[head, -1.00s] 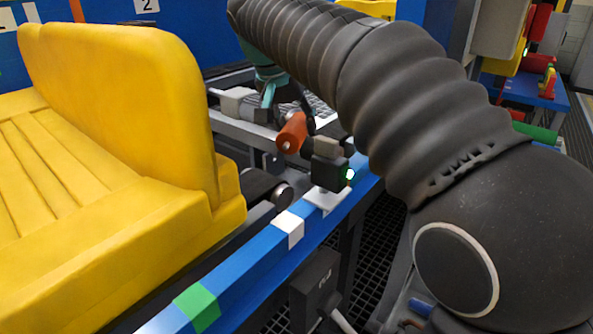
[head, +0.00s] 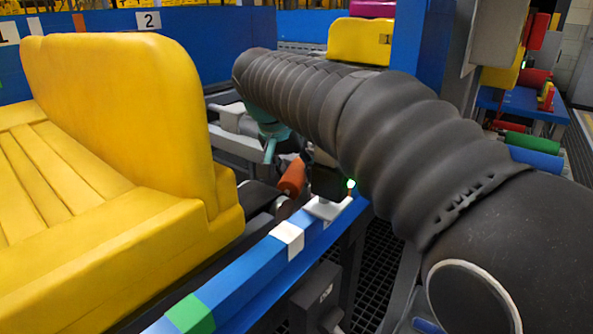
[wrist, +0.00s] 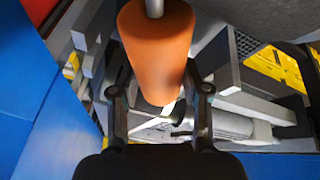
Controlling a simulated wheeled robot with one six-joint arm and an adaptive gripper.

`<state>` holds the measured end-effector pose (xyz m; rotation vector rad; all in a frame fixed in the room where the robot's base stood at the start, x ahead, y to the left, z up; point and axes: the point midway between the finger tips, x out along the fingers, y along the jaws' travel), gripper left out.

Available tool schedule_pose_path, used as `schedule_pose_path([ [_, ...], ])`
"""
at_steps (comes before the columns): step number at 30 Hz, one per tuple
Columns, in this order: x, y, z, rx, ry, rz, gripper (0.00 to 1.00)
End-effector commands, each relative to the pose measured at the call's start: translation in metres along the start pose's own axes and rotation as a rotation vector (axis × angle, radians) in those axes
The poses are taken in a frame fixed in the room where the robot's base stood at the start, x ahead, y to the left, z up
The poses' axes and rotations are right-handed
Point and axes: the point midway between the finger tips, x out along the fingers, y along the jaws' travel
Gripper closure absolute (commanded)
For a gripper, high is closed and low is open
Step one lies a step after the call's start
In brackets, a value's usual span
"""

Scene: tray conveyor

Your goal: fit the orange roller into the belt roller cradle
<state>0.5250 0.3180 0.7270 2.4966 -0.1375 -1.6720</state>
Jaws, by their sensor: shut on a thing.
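The orange roller (head: 292,176) is in my gripper (wrist: 160,92), tilted in the head view and low beside the blue rail. In the wrist view the roller (wrist: 157,45) sits between the two dark fingers, with a grey shaft end at its top. The gripper is shut on it. In the head view my arm covers most of the gripper. The dark belt end (head: 257,195) with its round grey hub lies just below and left of the roller. The cradle cannot be made out clearly; I cannot tell whether the roller touches it.
A black sensor box (head: 328,180) with a green light stands on a white plate (head: 326,208) on the blue rail (head: 262,262), close right of the roller. A large yellow tray (head: 120,110) fills the left. A yellow block (head: 358,40) stands behind my arm.

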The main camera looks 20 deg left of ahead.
Motion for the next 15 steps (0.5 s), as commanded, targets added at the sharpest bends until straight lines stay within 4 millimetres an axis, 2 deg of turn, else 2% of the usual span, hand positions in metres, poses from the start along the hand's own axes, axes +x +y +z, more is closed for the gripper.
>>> schedule_pose_path([
  [14, 0.0091, -0.0015, 0.0038, 0.000, 0.001, 0.000, 1.00],
  [15, 0.0097, -0.0016, 0.0041, 0.000, 0.000, 0.000, 0.51],
])
